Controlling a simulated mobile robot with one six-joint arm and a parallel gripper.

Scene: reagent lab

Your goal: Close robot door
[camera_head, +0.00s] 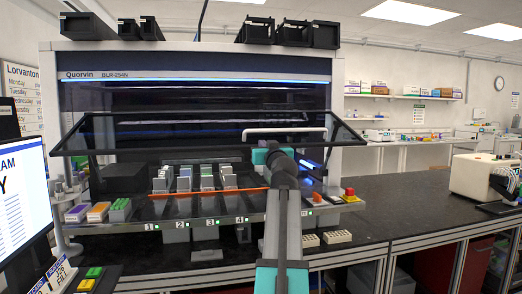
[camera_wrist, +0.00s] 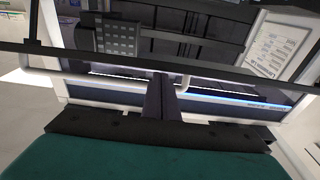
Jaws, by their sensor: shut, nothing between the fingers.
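The robot door is the glass panel (camera_head: 100,131) with a dark frame on the front of the Quorvin machine (camera_head: 200,62). It is swung up and out, tilted toward me, and the deck shows beneath it. Its white handle (camera_head: 285,130) runs along the right half of the panel. My gripper (camera_head: 264,152) is just below the handle in the head view; its fingertips are hard to make out there. In the wrist view my gripper (camera_wrist: 163,84) is shut and empty, its dark fingers in front of the white handle (camera_wrist: 100,77). I cannot tell whether they touch it.
Racks and tubes (camera_head: 195,178) stand on the machine's deck under the door. Coloured boxes (camera_head: 97,212) sit at its left front. A red emergency button (camera_head: 350,192) is at the right front corner. A monitor (camera_head: 22,195) stands close on the left. The black bench (camera_head: 400,205) is mostly clear to the right.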

